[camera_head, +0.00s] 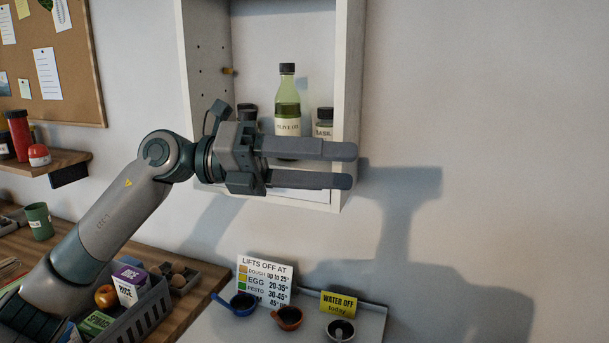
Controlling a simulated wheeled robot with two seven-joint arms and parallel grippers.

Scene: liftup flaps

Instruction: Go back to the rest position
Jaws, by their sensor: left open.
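My left gripper (340,166) is in front of the lower part of an open wall cabinet (353,70), its fingers pointing right. The fingers are apart, with nothing between them. Behind them, an olive oil bottle (287,100) and a small jar labelled basil (324,120) stand in the cabinet; their lower parts are hidden by the gripper. A dark-lidded jar (247,112) is partly hidden behind the gripper. My right gripper does not show.
Below are a wooden counter (190,310), a grey crate (150,315) of groceries, a sign (264,280), several measuring cups and a yellow note (338,304). A side shelf (70,160) holds a red jar (19,135). The wall at right is clear.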

